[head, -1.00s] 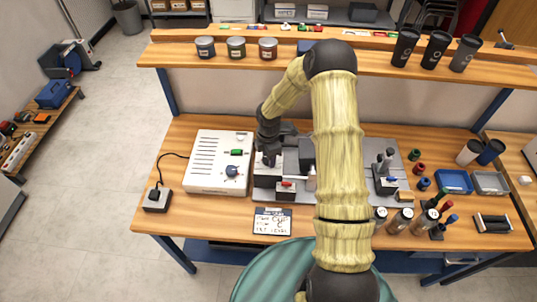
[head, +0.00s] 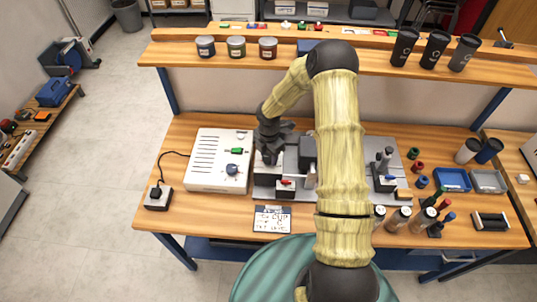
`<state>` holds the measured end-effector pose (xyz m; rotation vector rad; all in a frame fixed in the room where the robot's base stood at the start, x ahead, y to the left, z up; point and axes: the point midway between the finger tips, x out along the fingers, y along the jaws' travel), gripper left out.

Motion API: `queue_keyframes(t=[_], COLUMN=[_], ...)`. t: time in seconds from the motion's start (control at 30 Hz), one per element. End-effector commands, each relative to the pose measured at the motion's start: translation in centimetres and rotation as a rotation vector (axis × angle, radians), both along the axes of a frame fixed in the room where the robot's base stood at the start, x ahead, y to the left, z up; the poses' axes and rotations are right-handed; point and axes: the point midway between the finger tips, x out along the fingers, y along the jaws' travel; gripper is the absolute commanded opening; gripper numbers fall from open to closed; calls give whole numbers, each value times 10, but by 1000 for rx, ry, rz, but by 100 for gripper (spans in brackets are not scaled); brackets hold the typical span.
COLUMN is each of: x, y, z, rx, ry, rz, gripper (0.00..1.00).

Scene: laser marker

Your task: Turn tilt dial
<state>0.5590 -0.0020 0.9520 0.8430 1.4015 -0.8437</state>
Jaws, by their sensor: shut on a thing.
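The grey laser marker (head: 267,180) stands on the workbench, left of the thick yellow section of my arm. My gripper (head: 268,160) points down at the top of its left block. The gripper is shut on a small part there, which fits the tilt dial; the fingers hide it, so its shape and angle cannot be read. A red lever (head: 286,182) shows on the marker's front.
A black socket box (head: 158,198) lies left of the control box. A handwritten card (head: 272,219) lies at the front edge. A shelf (head: 190,57) with tins and dark cups runs behind.

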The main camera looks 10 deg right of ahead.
Motion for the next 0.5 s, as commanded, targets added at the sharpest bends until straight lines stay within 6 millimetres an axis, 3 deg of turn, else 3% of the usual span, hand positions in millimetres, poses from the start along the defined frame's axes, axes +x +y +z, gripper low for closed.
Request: queue_keyframes(t=[0.03, 0.1, 0.13, 0.5], x=[3, 2, 2, 1], y=[0, 0, 0, 0], z=[2, 2, 2, 5], rx=[0, 0, 0, 1], ry=[-8, -7, -6, -3], rz=[2, 2, 1, -1], gripper=[49, 63, 65, 65])
